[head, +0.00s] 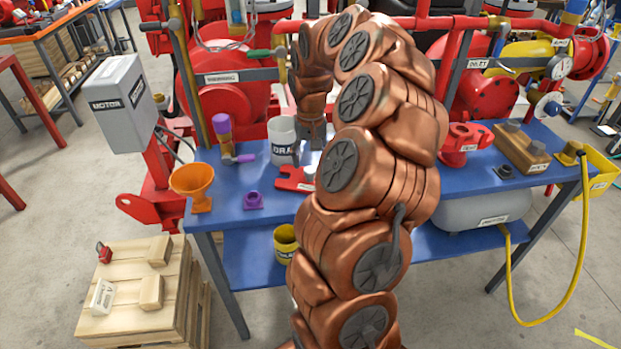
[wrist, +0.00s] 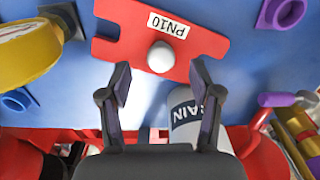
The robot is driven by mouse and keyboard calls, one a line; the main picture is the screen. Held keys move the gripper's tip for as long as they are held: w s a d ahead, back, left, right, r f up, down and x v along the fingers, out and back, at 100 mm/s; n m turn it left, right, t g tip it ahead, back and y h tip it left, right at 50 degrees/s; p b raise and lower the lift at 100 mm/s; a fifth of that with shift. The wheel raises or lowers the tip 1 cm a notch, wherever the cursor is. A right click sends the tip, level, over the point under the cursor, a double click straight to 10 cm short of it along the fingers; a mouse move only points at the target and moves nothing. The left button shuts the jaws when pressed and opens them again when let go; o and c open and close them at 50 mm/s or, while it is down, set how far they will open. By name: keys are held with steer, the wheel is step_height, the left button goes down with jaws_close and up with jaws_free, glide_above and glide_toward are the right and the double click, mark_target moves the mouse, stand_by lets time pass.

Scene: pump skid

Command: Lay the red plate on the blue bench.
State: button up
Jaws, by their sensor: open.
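The red plate (head: 290,183) lies on the blue bench (head: 335,231), left of my arm, which hides part of it in the head view. In the wrist view the red plate (wrist: 120,45) shows a PN10 label and a pale round knob, flat over the blue bench (wrist: 62,98). My gripper (wrist: 160,82) is open and empty. Its two fingertips are apart, just short of the plate's near edge, with the knob beyond and roughly centred between them.
A white DRAIN bucket (head: 282,140) stands beside the plate, close to my fingers in the wrist view (wrist: 184,112). A purple fitting (head: 253,201), a purple-handled valve (head: 227,140) and an orange funnel (head: 194,184) stand to the left. Red pump pipework (head: 225,100) rises behind.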

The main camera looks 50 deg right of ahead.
mark_target(310, 169)
steer(key=shift+w+f+p, duration=0.1)
steer(key=shift+f+p, duration=0.6)
steer(key=shift+f, duration=1.6)
jaws_close()
